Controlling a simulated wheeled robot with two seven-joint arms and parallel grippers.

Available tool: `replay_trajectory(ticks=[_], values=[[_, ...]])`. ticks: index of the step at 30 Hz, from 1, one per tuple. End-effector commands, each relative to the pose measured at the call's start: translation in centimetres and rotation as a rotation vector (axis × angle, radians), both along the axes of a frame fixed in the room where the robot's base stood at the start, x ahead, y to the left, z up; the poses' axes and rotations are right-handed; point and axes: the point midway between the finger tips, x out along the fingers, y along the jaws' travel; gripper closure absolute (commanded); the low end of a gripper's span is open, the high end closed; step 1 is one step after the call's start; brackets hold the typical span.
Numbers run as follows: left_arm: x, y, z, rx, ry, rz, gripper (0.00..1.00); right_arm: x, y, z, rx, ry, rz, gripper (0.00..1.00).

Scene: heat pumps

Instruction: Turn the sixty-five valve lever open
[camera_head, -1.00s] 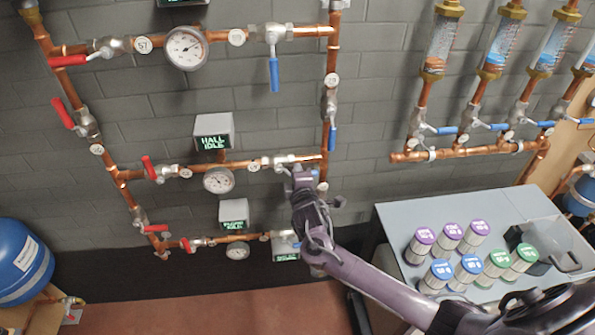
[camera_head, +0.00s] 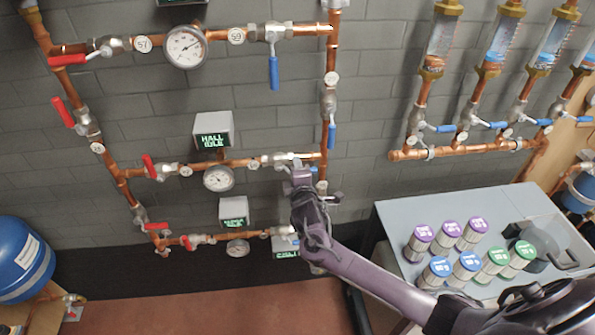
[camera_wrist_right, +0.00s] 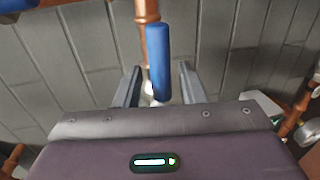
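My right gripper (camera_head: 302,176) is at the right-hand valve (camera_head: 284,161) on the middle pipe row, beside the vertical copper pipe. In the right wrist view, a blue valve lever (camera_wrist_right: 158,55) hangs down between the two fingers of this gripper (camera_wrist_right: 160,88). Gaps show on both sides of the lever, so the fingers are open around it and not clamped. In the head view the gripper hides most of this lever. The number on the tag (camera_head: 253,163) by the valve is too small to read. My left gripper is not in view.
Another blue lever (camera_head: 274,73) hangs on the top row, and one (camera_head: 332,136) on the vertical pipe. Red levers (camera_head: 62,112) line the left side. A HALL display (camera_head: 213,130) and gauge (camera_head: 218,179) are left of the gripper. A grey bench (camera_head: 400,240) holds several canisters.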

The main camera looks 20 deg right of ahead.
Motion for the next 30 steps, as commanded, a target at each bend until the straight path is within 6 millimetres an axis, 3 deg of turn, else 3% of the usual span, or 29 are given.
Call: replay_trajectory(ticks=[5, 19, 30], values=[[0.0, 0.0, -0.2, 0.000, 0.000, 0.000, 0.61, -0.6, 0.2, 0.0, 0.000, 0.001, 0.001, 0.64], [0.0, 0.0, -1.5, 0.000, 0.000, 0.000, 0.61, -6.7, 2.0, 1.2, 0.000, 0.001, 0.001, 0.64], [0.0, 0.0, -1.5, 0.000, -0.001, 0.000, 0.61, -7.3, 2.1, 1.5, 0.000, 0.000, 0.000, 0.64]])
